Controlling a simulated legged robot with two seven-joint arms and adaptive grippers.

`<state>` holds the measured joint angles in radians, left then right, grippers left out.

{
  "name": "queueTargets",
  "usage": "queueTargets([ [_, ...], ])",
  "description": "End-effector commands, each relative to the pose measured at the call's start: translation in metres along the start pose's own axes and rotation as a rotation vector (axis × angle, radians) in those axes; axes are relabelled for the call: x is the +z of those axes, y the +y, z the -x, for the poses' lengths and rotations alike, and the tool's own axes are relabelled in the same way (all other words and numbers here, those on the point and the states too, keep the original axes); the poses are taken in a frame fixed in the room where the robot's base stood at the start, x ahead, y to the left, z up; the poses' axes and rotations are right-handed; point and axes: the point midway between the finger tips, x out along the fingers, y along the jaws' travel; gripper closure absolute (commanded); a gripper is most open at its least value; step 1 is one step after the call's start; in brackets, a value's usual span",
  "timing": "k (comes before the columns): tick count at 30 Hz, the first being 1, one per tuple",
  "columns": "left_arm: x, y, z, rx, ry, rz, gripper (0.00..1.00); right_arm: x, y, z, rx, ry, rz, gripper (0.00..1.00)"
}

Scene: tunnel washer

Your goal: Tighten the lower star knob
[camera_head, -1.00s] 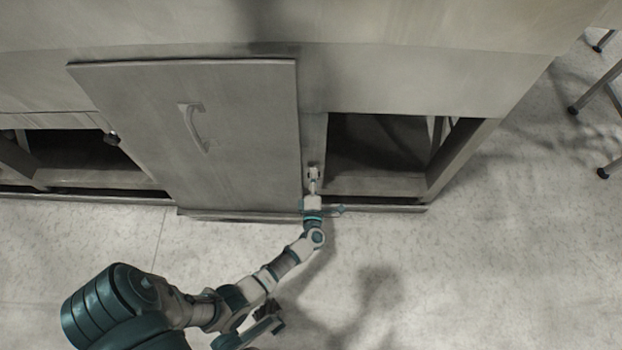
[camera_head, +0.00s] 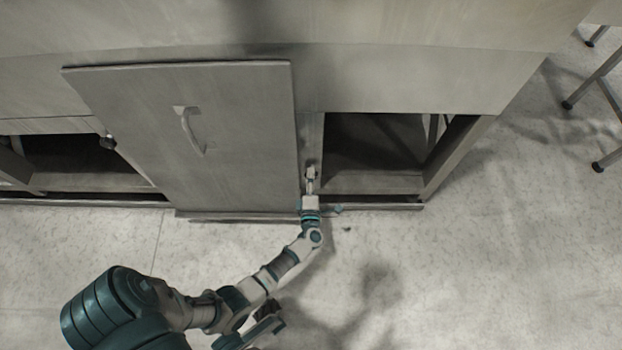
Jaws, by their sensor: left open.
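My left gripper (camera_head: 311,172) is open at the narrow upright post beside the right edge of the large grey door panel (camera_head: 235,115). Its fingers point up and away from me, towards the post. I cannot make out the lower star knob; the fingers cover that part of the post, and I cannot tell whether they touch anything. A small dark knob (camera_head: 107,142) shows at the panel's left edge. My right gripper cannot be made out.
The panel has a curved handle (camera_head: 188,130). Dark openings lie to its left (camera_head: 75,160) and right (camera_head: 375,150). A low base rail (camera_head: 380,206) runs along the floor. The pale floor (camera_head: 480,270) at right is clear. Metal legs (camera_head: 600,95) stand at upper right.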

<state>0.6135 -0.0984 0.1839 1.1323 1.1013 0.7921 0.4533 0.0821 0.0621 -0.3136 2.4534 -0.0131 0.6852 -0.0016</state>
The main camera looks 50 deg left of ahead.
Motion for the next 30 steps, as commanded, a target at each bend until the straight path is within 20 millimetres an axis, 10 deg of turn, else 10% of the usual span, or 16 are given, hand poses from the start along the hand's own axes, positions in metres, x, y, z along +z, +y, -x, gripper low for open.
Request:
queueTargets([
  [19,0.0,-0.003,0.104,-0.003,0.0,0.0,0.26,-0.004,-0.001,-0.001,-0.001,0.006,0.0,0.37],
  [30,0.0,-0.002,0.119,-0.001,0.0,0.0,0.26,-0.003,-0.001,-0.001,-0.001,0.004,0.0,0.37],
])
